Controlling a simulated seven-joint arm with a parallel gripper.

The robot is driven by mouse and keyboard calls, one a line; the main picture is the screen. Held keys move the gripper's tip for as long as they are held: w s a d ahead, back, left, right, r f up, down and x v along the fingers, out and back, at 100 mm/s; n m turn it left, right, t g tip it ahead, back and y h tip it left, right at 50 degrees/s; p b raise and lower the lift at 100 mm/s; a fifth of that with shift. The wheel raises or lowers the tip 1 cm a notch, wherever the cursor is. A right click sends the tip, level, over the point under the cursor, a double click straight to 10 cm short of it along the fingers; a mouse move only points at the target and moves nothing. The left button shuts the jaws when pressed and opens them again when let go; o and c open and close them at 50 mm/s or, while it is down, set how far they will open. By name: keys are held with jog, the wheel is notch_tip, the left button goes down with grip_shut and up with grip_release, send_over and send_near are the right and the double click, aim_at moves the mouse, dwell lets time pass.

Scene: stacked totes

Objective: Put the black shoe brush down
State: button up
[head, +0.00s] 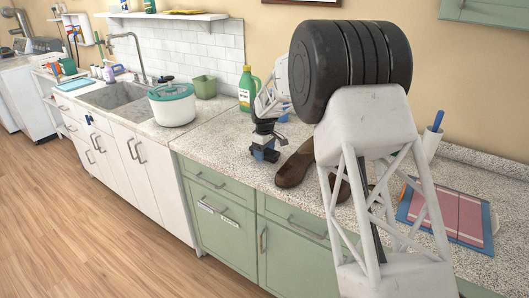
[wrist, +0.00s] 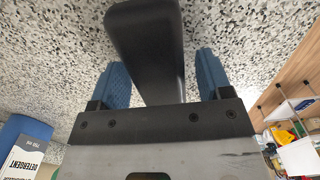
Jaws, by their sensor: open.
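The black shoe brush (wrist: 147,45) shows in the wrist view as a long, smooth dark shape over the speckled counter. It runs between the two blue fingers of my gripper (wrist: 162,75), with a visible gap on at least the right side. My gripper is open around it. In the head view my gripper (head: 264,155) points down at the counter, left of a brown shoe (head: 297,166). The brush cannot be clearly told from the dark gripper parts there. Whether the brush touches the counter is hard to tell.
The speckled counter (head: 225,150) has free room left of my gripper. A green detergent bottle (head: 246,92) stands behind it, and a white pot with a teal lid (head: 172,104) stands left. A pink-and-blue folder (head: 455,212) lies right. My arm hides part of the counter.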

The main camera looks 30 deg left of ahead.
jog(key=shift+r, duration=0.1)
notch_tip(320, 180, up, 12)
dwell(0.7)
dwell(0.3)
dwell(0.5)
